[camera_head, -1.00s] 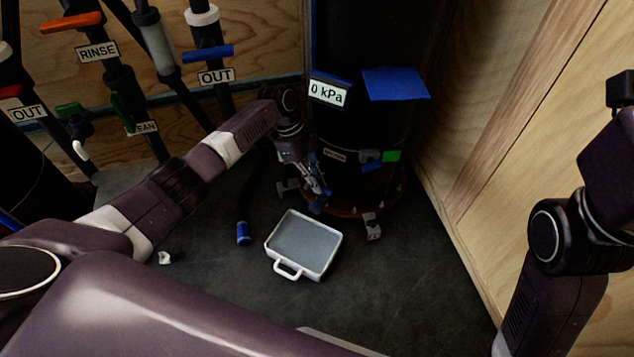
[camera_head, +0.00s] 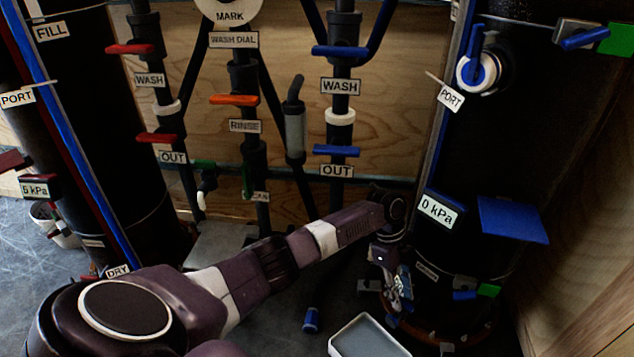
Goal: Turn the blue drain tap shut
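The filter tank (camera_head: 455,230) with the blue port valve and the 0 kPa display stands at right. My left gripper (camera_head: 396,294) reaches in from the left and points down, close to the left side of this tank's base. Small blue parts show at its fingertips; I cannot tell whether these are the blue drain tap's handle, or whether the fingers touch it. The gripper's opening is too small and dark to judge. A small blue lever (camera_head: 464,295) with a green block beside it sits low on the tank front. My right gripper is out of view.
A white tray (camera_head: 367,340) and a blue-ended hose (camera_head: 311,320) lie on the floor near the gripper. Pipes with red, orange and blue handles (camera_head: 340,52) stand behind my arm. A blue panel (camera_head: 512,220) juts from the tank.

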